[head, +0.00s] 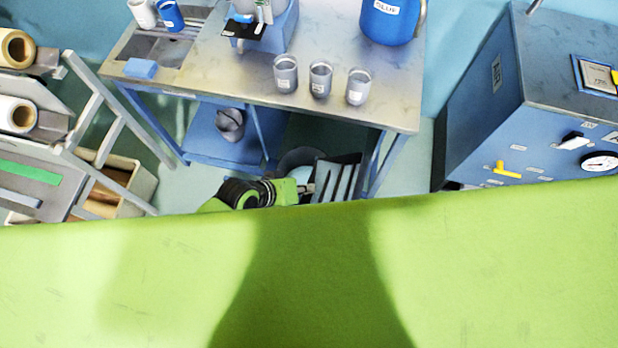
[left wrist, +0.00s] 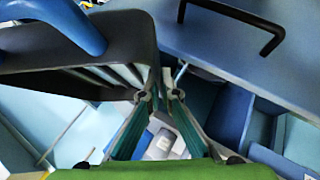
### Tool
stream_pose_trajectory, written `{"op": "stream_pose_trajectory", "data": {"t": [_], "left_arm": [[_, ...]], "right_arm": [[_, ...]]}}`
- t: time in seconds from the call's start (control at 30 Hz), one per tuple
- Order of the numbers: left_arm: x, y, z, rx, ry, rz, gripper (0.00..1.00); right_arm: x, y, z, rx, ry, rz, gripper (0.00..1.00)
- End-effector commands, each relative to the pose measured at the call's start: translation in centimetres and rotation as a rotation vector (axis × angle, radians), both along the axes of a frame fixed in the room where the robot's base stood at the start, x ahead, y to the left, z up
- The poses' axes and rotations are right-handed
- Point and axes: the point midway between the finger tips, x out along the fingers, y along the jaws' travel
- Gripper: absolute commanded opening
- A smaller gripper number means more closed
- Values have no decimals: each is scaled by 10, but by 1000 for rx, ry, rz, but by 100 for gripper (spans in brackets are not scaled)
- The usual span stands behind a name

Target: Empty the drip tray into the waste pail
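The drip tray (head: 338,178) is a dark tray with pale slats. It shows tilted in front of the table's lower right part, its bottom cut off by my green body. My left gripper (head: 305,189) is at its left side. In the left wrist view the tray (left wrist: 60,68) fills the upper left, and my left gripper's fingertips (left wrist: 160,95) close at its edge; it appears held there, though the contact is partly hidden. A rounded grey-blue thing (head: 299,158) behind the tray may be the waste pail, mostly hidden. What the tray contains cannot be seen. My right gripper is not in view.
A metal-topped table (head: 325,108) carries several grey cups, a blue machine (head: 262,25) and a large blue container (head: 390,20). A grey vessel (head: 230,124) stands on its lower shelf. A blue cabinet (head: 540,110) stands at right, a roll rack (head: 60,130) at left.

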Motion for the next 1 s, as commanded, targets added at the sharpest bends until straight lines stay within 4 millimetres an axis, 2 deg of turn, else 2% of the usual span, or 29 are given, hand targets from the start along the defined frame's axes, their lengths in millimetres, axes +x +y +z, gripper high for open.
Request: {"op": "stream_pose_trajectory", "data": {"t": [1.0], "left_arm": [[7, 6, -7, -76, 80, 2, 0]], "right_arm": [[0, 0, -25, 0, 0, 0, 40]]}}
